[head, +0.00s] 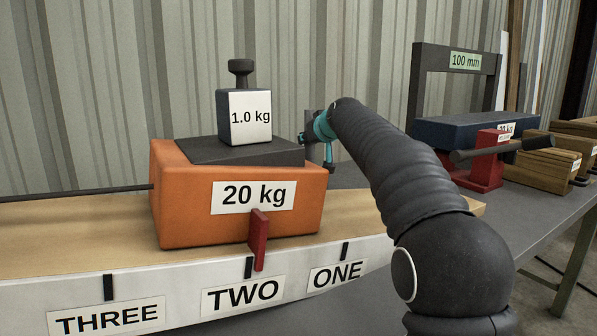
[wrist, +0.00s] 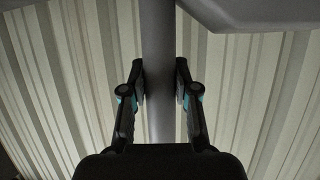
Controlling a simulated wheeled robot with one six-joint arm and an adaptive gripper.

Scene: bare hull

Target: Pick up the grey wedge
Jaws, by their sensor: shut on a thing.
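My gripper (head: 318,138) is just beyond the right end of an orange block (head: 185,205), partly hidden by my arm. In the wrist view its two fingers (wrist: 160,85) are on either side of a smooth grey upright piece, with the pads close against its sides. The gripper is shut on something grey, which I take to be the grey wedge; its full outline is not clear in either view. In the head view the space between the fingers is too small and dark to show the held thing well.
The orange 20 kg block bears a dark slab (head: 205,150) and a 1.0 kg weight (head: 250,118). It sits on a wooden-topped board (head: 80,225) with labels and a red pointer (head: 258,240). A dark 100 mm frame (head: 420,85) and wooden blocks (head: 540,160) stand right.

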